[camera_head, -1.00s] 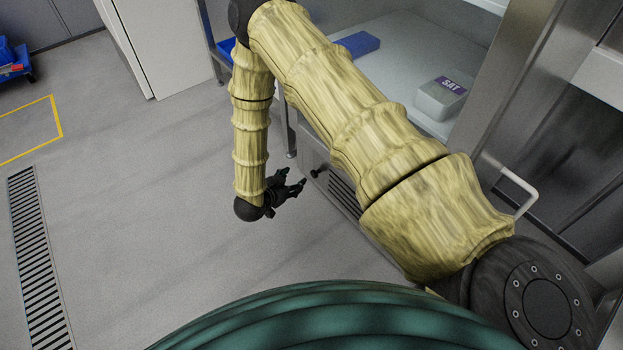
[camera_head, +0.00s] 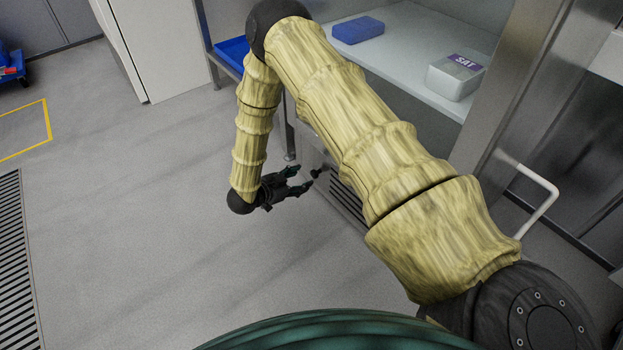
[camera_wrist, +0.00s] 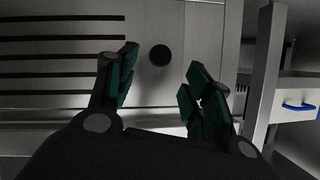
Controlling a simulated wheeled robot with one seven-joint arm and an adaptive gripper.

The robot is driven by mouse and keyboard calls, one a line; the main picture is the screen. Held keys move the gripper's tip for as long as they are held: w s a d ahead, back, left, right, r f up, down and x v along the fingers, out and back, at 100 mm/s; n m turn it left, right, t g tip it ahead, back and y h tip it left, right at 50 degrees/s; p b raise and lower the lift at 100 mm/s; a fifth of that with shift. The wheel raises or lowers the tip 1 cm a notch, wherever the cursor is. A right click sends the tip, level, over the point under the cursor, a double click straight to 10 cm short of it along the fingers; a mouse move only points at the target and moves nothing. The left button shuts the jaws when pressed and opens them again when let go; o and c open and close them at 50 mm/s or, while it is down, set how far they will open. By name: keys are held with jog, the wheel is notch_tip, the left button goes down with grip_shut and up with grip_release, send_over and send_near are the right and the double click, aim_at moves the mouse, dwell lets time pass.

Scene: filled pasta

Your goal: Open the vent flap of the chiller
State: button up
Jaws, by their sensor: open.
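The chiller's low metal front (camera_head: 316,158) shows beside my gripper in the head view, partly hidden by my arm. It carries dark vent slats (camera_head: 347,203) and a small black knob (camera_head: 316,173). In the wrist view the round black knob (camera_wrist: 160,55) lies ahead, between my fingers in the picture, with the dark slats (camera_wrist: 60,57) to its left. My gripper (camera_head: 299,179) is open and empty, its fingers pointing at the knob and apart from it. It also shows in the wrist view (camera_wrist: 162,62). I cannot make out the flap's edges or hinge clearly.
Above the front, a pale shelf (camera_head: 415,60) holds a box marked SAT (camera_head: 455,78) and a blue box (camera_head: 358,30). A metal post and door with a white handle (camera_head: 540,205) stand at right. The floor to the left is clear.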

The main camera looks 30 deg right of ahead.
aim_at(313, 175)
jog(key=b+x, duration=0.2)
jog(key=x, duration=0.4)
jog(key=shift+d+f+b, duration=0.15)
jog(key=shift+d+b, duration=0.05)
jog(key=shift+b, duration=0.1)
grip_shut()
